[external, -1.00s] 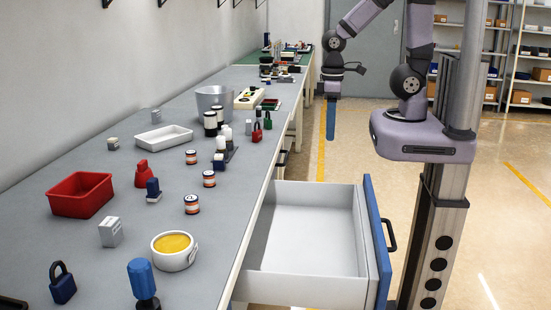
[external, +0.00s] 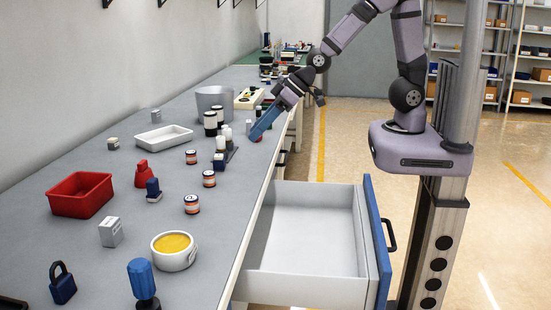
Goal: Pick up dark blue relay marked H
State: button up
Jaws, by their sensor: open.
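No letter H can be read at this size. A small dark blue block (external: 153,186) stands on a pale base in the middle of the bench, beside a red piece; it could be the relay. Another small dark blue block (external: 218,162) sits at the near end of a dark strip by the white-capped bottles. My gripper (external: 256,137), with long blue fingers, points down and left over the bench's right edge, near that second block and apart from it. I see nothing held. The gap between the fingers is hard to see from here.
A red bin (external: 80,194), white tray (external: 164,138), small jars and a yellow-filled bowl (external: 174,251) spread along the bench. An open drawer (external: 310,230) juts out at the right.

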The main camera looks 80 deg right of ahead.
aim_at(220, 155)
jog(key=w+a+r+t+b, duration=0.1)
jog(key=w+a+t, duration=0.1)
jog(key=w+t, duration=0.15)
jog(key=w+a+t+b, duration=0.1)
jog(key=w+a+t, duration=0.1)
jog(key=w, duration=0.3)
jog(key=f, duration=0.7)
jog(key=shift+s+d+f, duration=0.1)
jog(key=shift+s+d, duration=0.1)
jog(key=shift+d, duration=0.15)
jog(key=shift+f+p+x, duration=0.2)
jog(key=shift+p+x, duration=0.9)
jog(key=shift+x, duration=2.6)
jog(key=shift+s, duration=0.1)
jog(key=c, duration=1.1)
